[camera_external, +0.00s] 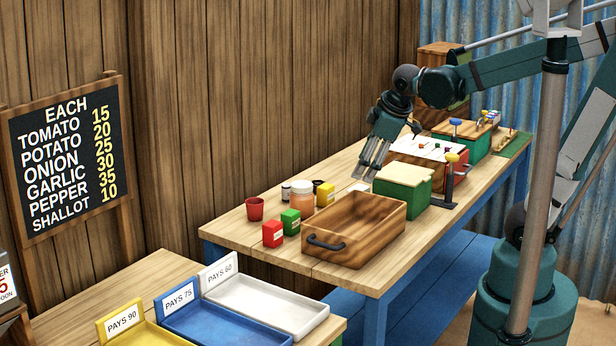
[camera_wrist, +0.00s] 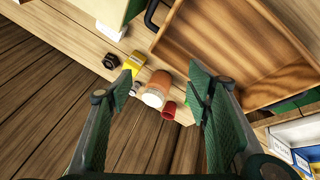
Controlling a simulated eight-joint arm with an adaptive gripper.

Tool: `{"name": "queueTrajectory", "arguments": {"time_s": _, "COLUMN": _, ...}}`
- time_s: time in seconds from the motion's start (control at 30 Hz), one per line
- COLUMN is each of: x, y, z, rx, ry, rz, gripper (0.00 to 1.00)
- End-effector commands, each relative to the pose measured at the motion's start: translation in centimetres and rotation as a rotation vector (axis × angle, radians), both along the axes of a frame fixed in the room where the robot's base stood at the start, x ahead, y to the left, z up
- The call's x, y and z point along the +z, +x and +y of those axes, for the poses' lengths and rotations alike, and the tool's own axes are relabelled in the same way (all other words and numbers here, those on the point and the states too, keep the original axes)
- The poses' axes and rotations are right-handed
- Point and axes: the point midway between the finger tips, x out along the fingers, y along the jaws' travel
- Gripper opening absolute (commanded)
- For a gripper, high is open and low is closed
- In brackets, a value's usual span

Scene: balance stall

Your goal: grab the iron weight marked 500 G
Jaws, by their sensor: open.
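A small dark piece (camera_external: 318,184), which may be the iron weight, stands behind a yellow box (camera_external: 326,196) on the wooden table in the external view. In the wrist view a black angular piece (camera_wrist: 111,61) lies beside the yellow box (camera_wrist: 132,64), left of my left finger's tip. I cannot read 500 G on it. My gripper (camera_external: 370,173) hangs above the table's back side, right of the dark piece. Its fingers (camera_wrist: 160,92) are spread wide and nothing is between them in their grip.
A jar (camera_external: 300,194), a red cup (camera_external: 255,209), a red box (camera_external: 272,234) and a green box (camera_external: 291,222) stand nearby. A wooden crate (camera_external: 340,245) with a black handle fills the front. A green box with a pale lid (camera_external: 403,186) stands right of my gripper.

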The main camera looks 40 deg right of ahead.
Motion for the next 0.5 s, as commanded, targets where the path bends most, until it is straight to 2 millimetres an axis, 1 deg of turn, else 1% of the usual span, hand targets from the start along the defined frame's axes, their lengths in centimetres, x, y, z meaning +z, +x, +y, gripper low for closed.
{"name": "queueTrajectory", "arguments": {"time_s": 0.03, "x": 0.5, "y": 0.8, "z": -0.2, "rx": 0.022, "ry": -0.017, "rz": 0.011, "gripper": 0.49}}
{"name": "queueTrajectory", "arguments": {"time_s": 0.17, "x": 0.8, "y": 2.4, "z": -0.8, "rx": 0.087, "ry": -0.069, "rz": 0.043, "gripper": 0.49}}
{"name": "queueTrajectory", "arguments": {"time_s": 0.5, "x": 1.0, "y": 6.8, "z": -2.4, "rx": 0.259, "ry": -0.192, "rz": 0.130, "gripper": 0.49}}
